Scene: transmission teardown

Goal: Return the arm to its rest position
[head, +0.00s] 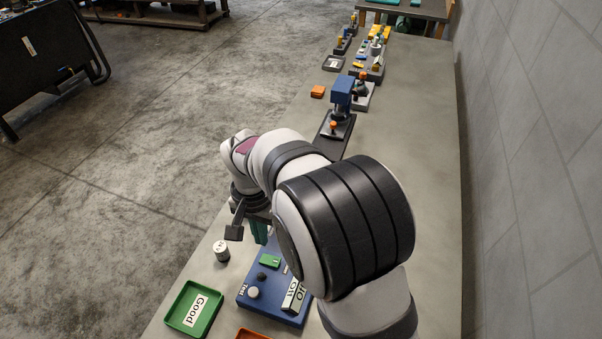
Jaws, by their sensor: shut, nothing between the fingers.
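My arm reaches from the lower right across the bench, with the wrist bent down. My gripper (260,238) points down over the far left part of the blue test board (243,297). Its teal fingers are shut with nothing seen between them, and the arm partly hides it. A dark block on a short stem sticks out beside the wrist. I cannot tell the exact height of the fingertips above the board.
A small white-and-dark cylinder (221,250) stands left of the board. A green "Good" tray (178,322) and an orange tray (252,335) are in front. A blue press-like device (341,92) and several small stations stand farther back. The right bench strip (432,170) is clear beside the wall (530,170).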

